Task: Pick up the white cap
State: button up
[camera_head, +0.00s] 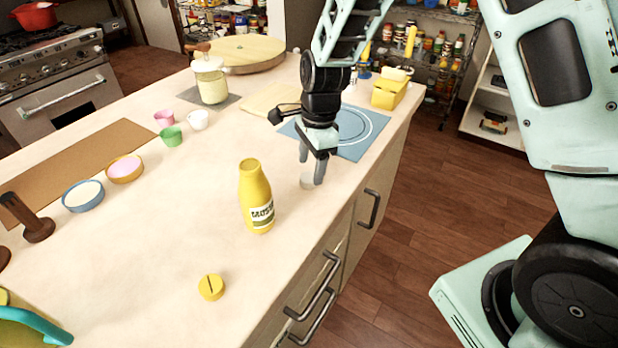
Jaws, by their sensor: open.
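A small white cap (307,182) lies on the counter below my gripper (312,172), just in front of the blue mat. My gripper points down with its two grey fingers apart. One fingertip overlaps the cap's right side in the view. I cannot tell whether the fingers touch the cap or stand around it.
A yellow bottle (256,198) stands left of the cap, and a yellow lid (211,287) lies nearer. A blue mat (352,128) and yellow box (390,88) are behind. Bowls (83,195) and cups (171,136) sit left. The counter's right edge is close.

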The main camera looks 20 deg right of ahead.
aim_at(309, 177)
jog(key=shift+a+f, duration=0.15)
jog(key=shift+f, duration=1.4)
jog(key=shift+c, duration=0.3)
jog(key=c, duration=1)
